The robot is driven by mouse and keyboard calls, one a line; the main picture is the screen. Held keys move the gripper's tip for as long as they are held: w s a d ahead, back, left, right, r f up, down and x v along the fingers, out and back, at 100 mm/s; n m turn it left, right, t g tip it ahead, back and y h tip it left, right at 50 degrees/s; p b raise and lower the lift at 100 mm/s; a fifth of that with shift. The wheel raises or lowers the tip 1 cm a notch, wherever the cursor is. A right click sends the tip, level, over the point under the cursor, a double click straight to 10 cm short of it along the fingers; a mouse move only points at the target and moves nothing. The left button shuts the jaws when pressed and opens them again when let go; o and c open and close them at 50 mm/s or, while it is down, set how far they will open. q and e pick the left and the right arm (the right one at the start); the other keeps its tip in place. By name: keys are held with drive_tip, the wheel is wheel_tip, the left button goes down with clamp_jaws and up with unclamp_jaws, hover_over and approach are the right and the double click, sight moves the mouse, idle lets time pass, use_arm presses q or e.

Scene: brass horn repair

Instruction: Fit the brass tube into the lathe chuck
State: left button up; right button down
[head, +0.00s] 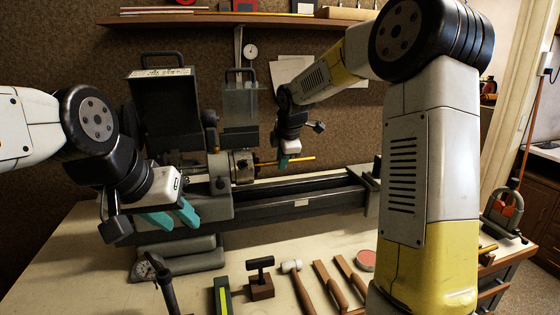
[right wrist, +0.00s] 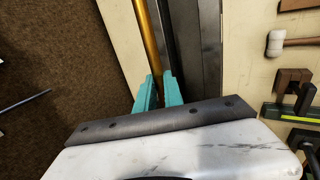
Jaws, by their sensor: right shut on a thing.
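The brass tube (head: 301,159) is a thin golden rod lying roughly level in front of the lathe chuck (head: 243,166). My right gripper (head: 283,161) is shut on the tube, with its teal fingers pointing down. The tube's left end is at or close to the chuck face; I cannot tell whether it is inside. In the right wrist view the tube (right wrist: 147,38) runs up from between the teal fingertips (right wrist: 159,90); its chuck end is hidden there. My left gripper (head: 172,217) is open and empty, left of the chuck, in front of the headstock.
The lathe bed (head: 290,205) runs right below the tube. A raised dark cover (head: 165,105) and a clear guard (head: 240,104) stand behind. A mallet (head: 293,268), a wooden block tool (head: 261,285) and other hand tools lie along the bench front.

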drive_tip(key=shift+s+a, duration=0.15)
drive_tip(key=shift+a, duration=0.75)
drive_tip(key=c, duration=1.4)
unclamp_jaws()
drive_tip(key=shift+o, duration=0.2)
drive_tip(key=a+v, duration=0.1)
drive_tip(key=v, duration=0.7)
drive_tip(key=s+d+r+m, duration=0.1)
drive_tip(key=s+d+m, duration=0.25)
drive_tip(key=s, duration=0.35)
drive_tip(key=s+d+r+m, duration=0.1)
drive_tip(key=s+d+m, duration=0.2)
drive_tip(key=s+m, duration=0.3)
drive_tip(key=s+d+f+m, duration=0.1)
drive_tip(key=s+f+m, duration=0.1)
drive_tip(key=s+m, duration=0.3)
drive_tip(key=s+d+f+m+y, duration=0.1)
drive_tip(key=s+m, duration=0.4)
drive_tip(key=s, duration=0.7)
drive_tip(key=shift+s+d+f, duration=0.2)
drive_tip(key=shift+s+f, duration=0.1)
drive_tip(key=shift+f, duration=0.6)
